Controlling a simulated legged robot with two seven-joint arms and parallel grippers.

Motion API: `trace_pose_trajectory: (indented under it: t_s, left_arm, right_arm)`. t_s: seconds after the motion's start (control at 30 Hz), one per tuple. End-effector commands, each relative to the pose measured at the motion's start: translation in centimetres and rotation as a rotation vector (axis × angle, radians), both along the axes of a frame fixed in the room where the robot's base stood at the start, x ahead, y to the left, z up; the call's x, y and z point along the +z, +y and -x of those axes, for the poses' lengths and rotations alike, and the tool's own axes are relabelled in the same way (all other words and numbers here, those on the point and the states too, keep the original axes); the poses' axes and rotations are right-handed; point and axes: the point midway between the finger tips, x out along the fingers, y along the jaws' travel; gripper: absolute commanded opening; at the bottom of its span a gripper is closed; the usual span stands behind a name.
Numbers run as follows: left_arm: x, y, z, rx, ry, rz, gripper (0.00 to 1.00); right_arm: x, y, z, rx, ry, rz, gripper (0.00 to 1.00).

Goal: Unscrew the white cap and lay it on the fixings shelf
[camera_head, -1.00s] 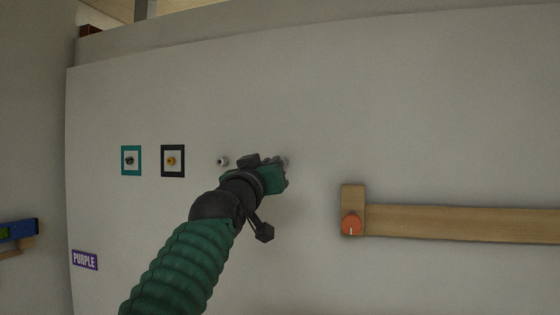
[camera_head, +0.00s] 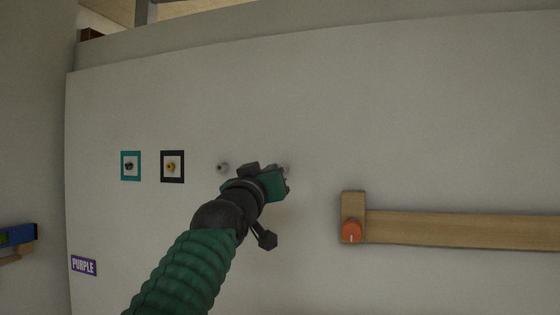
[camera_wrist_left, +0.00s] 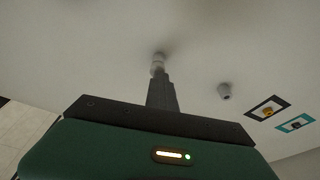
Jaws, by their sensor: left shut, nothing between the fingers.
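A small pale cap (camera_wrist_left: 158,60) sits on the wall at the tips of my left gripper (camera_wrist_left: 160,78) in the left wrist view. I take it for the white cap. In the head view only a pale bit of it (camera_head: 286,167) shows past my left gripper (camera_head: 282,180), which hides the rest. The gripper is shut and empty, its tips at or just short of the cap; I cannot tell whether they touch. No surface is clearly the fixings shelf.
Teal-framed (camera_head: 131,166) and black-framed (camera_head: 172,167) fittings are on the wall at left. A wooden rail (camera_head: 450,229) with an orange knob (camera_head: 351,231) is at right. A purple sign (camera_head: 83,265) and blue object (camera_head: 18,234) are at far left. The upper wall is bare.

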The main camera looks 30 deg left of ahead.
Motion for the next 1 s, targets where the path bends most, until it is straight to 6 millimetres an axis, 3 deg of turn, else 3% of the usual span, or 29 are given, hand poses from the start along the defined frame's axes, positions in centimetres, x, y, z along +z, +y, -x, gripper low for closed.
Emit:
trace_pose_trajectory:
  t_s: [0.07,0.2,0.57,0.73,0.87,1.0]
  left_arm:
    - [0.7,-0.3,0.0,-0.004,-0.013,0.058,0.0]
    - [-0.4,-0.2,0.0,-0.003,-0.039,0.155,0.0]
    - [-0.4,-0.1,-0.1,0.0,-0.049,0.198,0.0]
    - [-0.7,-0.4,-0.1,0.0,-0.103,0.409,0.0]
    - [-0.1,-0.4,0.0,0.001,-0.143,0.587,0.0]
    - [-0.1,-0.4,0.0,0.002,-0.152,0.626,0.0]
  right_arm:
    - [1.7,0.0,0.0,0.0,0.0,0.0,0.23]
    - [0.0,0.0,0.1,0.0,0.001,0.0,0.23]
    - [-0.2,0.0,0.0,0.0,0.0,0.0,0.23]
    - [-2.6,0.0,0.0,0.0,0.001,0.0,0.23]
    - [-2.2,0.0,0.0,0.0,0.001,0.0,0.23]
    - [-2.1,0.0,0.0,0.0,0.0,0.0,0.23]
